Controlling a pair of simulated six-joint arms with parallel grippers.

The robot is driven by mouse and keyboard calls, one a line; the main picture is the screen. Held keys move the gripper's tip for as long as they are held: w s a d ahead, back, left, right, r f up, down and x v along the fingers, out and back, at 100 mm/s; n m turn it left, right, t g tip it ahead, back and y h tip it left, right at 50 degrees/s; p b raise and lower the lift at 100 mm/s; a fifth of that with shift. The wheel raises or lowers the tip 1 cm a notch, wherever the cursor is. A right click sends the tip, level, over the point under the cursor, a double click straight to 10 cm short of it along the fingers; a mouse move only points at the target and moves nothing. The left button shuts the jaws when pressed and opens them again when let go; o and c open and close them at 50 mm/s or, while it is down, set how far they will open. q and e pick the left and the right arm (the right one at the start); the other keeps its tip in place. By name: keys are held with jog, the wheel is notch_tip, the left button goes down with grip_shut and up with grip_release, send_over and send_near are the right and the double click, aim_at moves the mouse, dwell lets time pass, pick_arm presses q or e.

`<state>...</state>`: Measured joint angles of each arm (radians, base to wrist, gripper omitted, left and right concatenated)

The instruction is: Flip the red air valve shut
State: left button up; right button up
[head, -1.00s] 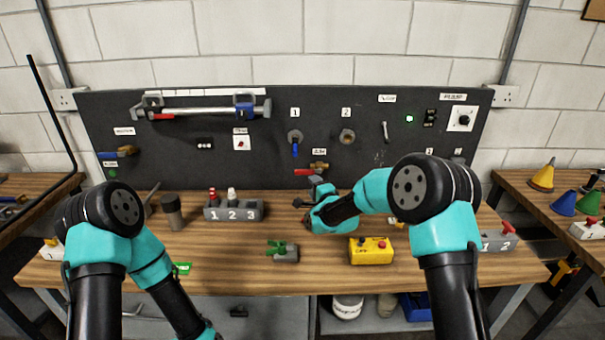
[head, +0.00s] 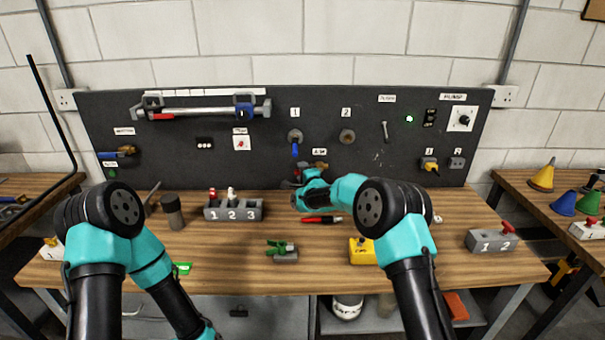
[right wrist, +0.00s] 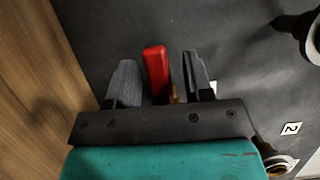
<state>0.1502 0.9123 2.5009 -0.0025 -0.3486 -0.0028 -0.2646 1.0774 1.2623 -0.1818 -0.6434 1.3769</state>
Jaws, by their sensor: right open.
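The red air valve handle (right wrist: 156,70) shows in the right wrist view, standing between the two fingers of my right gripper (right wrist: 160,80). The fingers are open, one on each side of it, with a visible gap on the left; a bit of brass shows by the right finger. In the head view my right gripper (head: 297,180) is at the lower middle of the black panel (head: 230,170), under the air label, and mostly hides the valve. My left arm reaches down past the bottom edge; its gripper is out of view.
A blue-handled valve (head: 295,149) hangs on the panel just above my right gripper. A red marker (head: 322,219) lies on the table below it. A numbered grey block (head: 233,213), a green-topped block (head: 284,252) and a yellow box (head: 361,252) stand on the table.

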grip_shut()
dwell(0.5)
